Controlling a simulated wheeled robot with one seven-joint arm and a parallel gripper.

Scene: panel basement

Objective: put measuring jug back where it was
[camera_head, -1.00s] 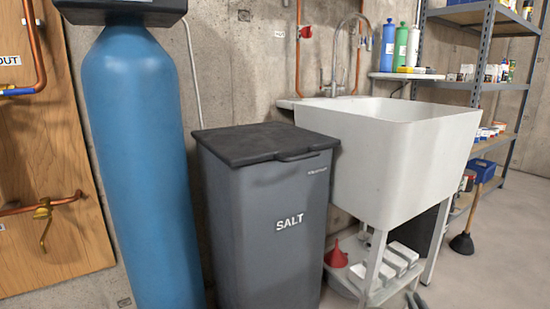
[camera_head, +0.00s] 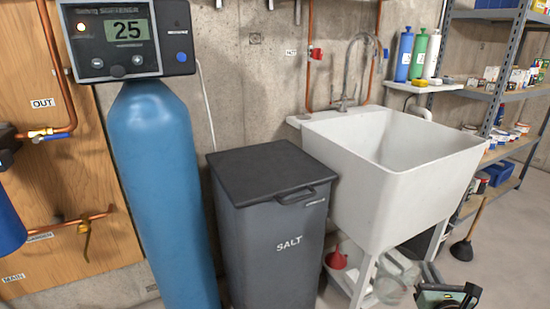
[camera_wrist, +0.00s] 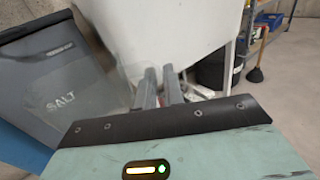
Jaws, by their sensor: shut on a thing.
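The measuring jug (camera_head: 396,283) looks like a clear, see-through vessel at the bottom of the head view, in front of the sink's legs. Its outline is faint and its lower part is hard to make out. My gripper (camera_head: 428,274) is at the jug's right side, its fingers closed on it. In the wrist view my gripper's two dark fingers (camera_wrist: 160,78) lie close together, pointing toward the sink; the clear jug is too faint there to outline surely.
A grey salt bin (camera_head: 272,235) with a black lid (camera_head: 265,175) stands left of the white sink (camera_head: 400,190). A blue tank (camera_head: 160,190) is farther left. A red funnel (camera_head: 336,259) sits under the sink. Metal shelving (camera_head: 505,90) and a plunger (camera_head: 463,248) are at right.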

